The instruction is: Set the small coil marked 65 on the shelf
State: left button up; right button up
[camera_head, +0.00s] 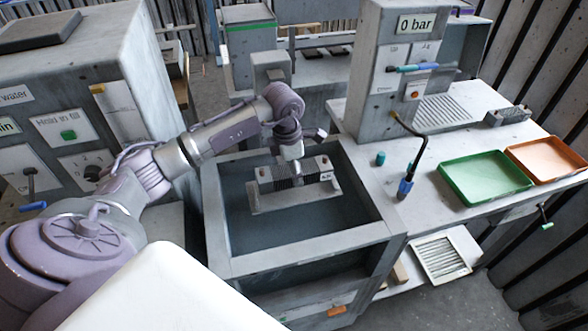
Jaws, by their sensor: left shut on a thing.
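My left gripper (297,162) is shut on a finned metal coil (283,178) with pale end blocks, at the open tank (300,262) in the middle. The coil has a small white label on its right end, too small to read. A pale bar lies under or along the coil's front; I cannot tell if they touch. A similar dark block (508,116) lies at the back right of the bench; no number on it is readable. A low shelf (455,243) with a vented panel is under the bench. My right gripper is not in view.
The bench (395,225) right of the tank holds a green tray (484,178), an orange tray (546,158), a blue-handled hose nozzle (405,188) and a small teal cap (380,158). A pillar with a "0 bar" display (415,23) rises behind. A control cabinet (75,90) stands left.

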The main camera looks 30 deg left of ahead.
pick_arm(q)
jog(key=shift+f+b, duration=0.75)
jog(key=shift+f, duration=0.15)
jog(key=shift+f+b, duration=0.45)
jog(key=shift+b, duration=0.15)
dwell(0.4)
jog(key=shift+f+b, duration=0.3)
jog(key=shift+b, duration=0.1)
dwell(0.4)
